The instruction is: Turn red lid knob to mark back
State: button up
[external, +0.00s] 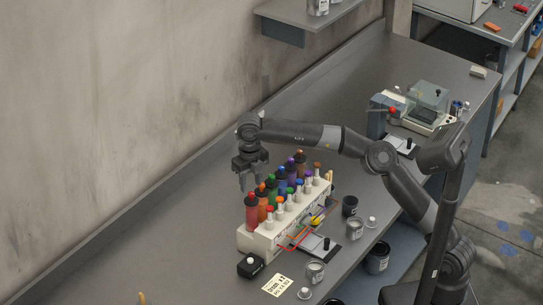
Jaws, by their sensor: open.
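A rack (251,240) on the bench holds a row of coloured canisters with knobbed lids. The red canister (252,217) stands at its near left end, with a small red knob (251,196) on top. The knob is too small to show any mark or which way it is turned. My gripper (249,183) points down just above the red canister's end of the rack. Its jaws are open with nothing between them. I cannot tell whether a fingertip touches the knob.
A machine (432,105) stands farther back. The bench behind the rack is clear up to the wall.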

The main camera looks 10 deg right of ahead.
aim_at(251, 193)
jog(key=shift+f, duration=1.85)
jog(key=shift+c, duration=0.2)
grip_shut()
